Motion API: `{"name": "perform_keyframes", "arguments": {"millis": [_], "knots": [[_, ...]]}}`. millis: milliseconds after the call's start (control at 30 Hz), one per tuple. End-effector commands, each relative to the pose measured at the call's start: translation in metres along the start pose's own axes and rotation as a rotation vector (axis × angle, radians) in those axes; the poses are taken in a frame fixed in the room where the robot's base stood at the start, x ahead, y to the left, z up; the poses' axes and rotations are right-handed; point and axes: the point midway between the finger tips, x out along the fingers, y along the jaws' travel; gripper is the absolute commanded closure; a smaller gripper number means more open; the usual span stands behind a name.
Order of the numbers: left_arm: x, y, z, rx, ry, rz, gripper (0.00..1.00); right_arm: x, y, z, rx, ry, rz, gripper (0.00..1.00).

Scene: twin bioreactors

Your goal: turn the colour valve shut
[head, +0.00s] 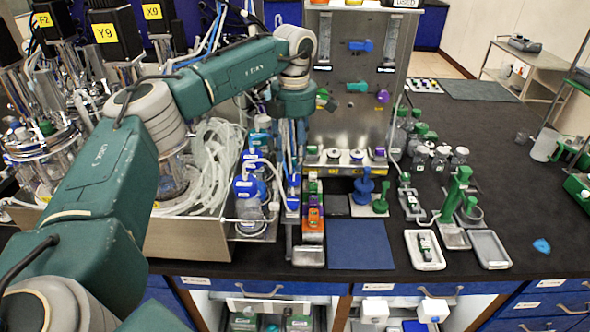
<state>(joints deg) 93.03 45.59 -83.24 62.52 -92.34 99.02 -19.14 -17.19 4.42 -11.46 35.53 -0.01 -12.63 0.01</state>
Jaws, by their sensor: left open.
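A grey metal panel (345,125) stands at the back of the bench. It carries several coloured valve handles: a blue one (361,46) near the top, a green one (357,87) lower down and a purple one (383,96) to the right. Another green piece (322,102) shows at the panel's left edge, partly behind my wrist. I cannot tell which handle is the task's colour valve. My left arm reaches across from the left and bends down in front of the panel's left edge. My left gripper (291,150) points down there, open, left of the handles. Its fingertips are hard to make out.
Bioreactor vessels (40,160) and coiled clear tubing (215,150) crowd the left. Blue-capped bottles (248,190), an orange block (312,222), a blue mat (361,244), a green stand (457,195) and white trays (425,250) stand in front. The dark bench at right is mostly clear.

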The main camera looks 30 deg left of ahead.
Motion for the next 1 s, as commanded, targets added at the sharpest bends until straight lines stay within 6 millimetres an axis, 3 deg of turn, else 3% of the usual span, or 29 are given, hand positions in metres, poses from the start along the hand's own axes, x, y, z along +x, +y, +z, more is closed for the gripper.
{"name": "perform_keyframes", "arguments": {"millis": [300, 500, 733, 967, 1000], "knots": [[0.051, -0.001, 0.0, 0.002, 0.001, -0.002, 0.57, -0.02, 0.002, -0.001, -0.001, -0.001, 0.002, 0.57], [0.063, -0.001, 0.001, 0.002, -0.001, -0.001, 0.57, -0.022, 0.004, -0.001, -0.001, -0.001, 0.004, 0.57], [0.064, -0.001, 0.001, 0.002, -0.002, -0.001, 0.57, -0.022, 0.004, -0.001, -0.001, -0.001, 0.004, 0.57], [0.064, -0.001, 0.001, 0.002, -0.002, -0.001, 1.0, -0.022, 0.004, -0.001, -0.002, -0.001, 0.004, 0.57], [0.064, -0.001, 0.001, 0.002, -0.002, -0.001, 1.0, -0.022, 0.004, -0.001, -0.002, -0.001, 0.004, 0.57]]}}
